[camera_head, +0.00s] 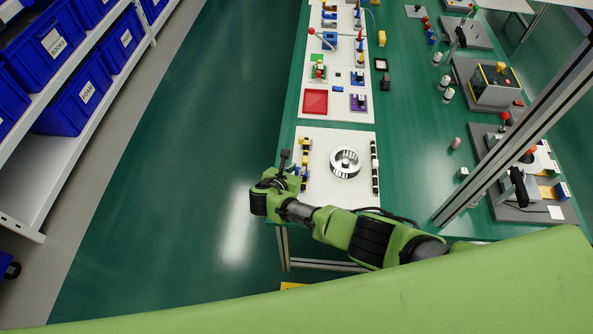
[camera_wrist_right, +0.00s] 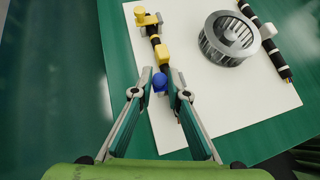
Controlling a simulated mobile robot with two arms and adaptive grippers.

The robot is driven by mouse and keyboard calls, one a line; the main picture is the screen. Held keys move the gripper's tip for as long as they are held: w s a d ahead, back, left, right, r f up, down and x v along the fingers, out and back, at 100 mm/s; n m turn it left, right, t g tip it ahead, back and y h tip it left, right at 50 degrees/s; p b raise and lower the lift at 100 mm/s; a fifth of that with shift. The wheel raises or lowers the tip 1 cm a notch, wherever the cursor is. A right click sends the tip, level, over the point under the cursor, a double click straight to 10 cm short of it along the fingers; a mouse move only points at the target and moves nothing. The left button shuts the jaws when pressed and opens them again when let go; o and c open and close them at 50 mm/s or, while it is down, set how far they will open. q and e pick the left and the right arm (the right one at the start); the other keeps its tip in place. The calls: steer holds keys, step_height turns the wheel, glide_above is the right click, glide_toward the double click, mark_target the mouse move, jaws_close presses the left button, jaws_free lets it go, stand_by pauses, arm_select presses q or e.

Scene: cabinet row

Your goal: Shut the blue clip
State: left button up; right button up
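The blue clip (camera_wrist_right: 160,83) sits at the near end of a black-and-yellow bar in the right wrist view. Yellow clips (camera_wrist_right: 162,54) are farther along the same bar. My right gripper (camera_wrist_right: 162,74) is open, with one finger on each side of the blue clip. Whether the fingers touch it I cannot tell. In the head view my right gripper (camera_head: 293,172) is at the left edge of the white board, by the near end of the bar, and largely hides the blue clip. My left gripper is not in view.
The white board (camera_head: 325,187) also holds a round metal wheel (camera_head: 345,162) and a second black bar (camera_head: 375,167) with white bands. A red tray (camera_head: 315,101) lies on the board beyond. Blue bins (camera_head: 75,95) fill a shelf at left. Open floor lies between.

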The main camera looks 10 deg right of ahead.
steer(key=shift+o, duration=1)
steer(key=shift+w, duration=0.1)
steer(key=v, duration=1.2)
steer(key=shift+d, duration=0.1)
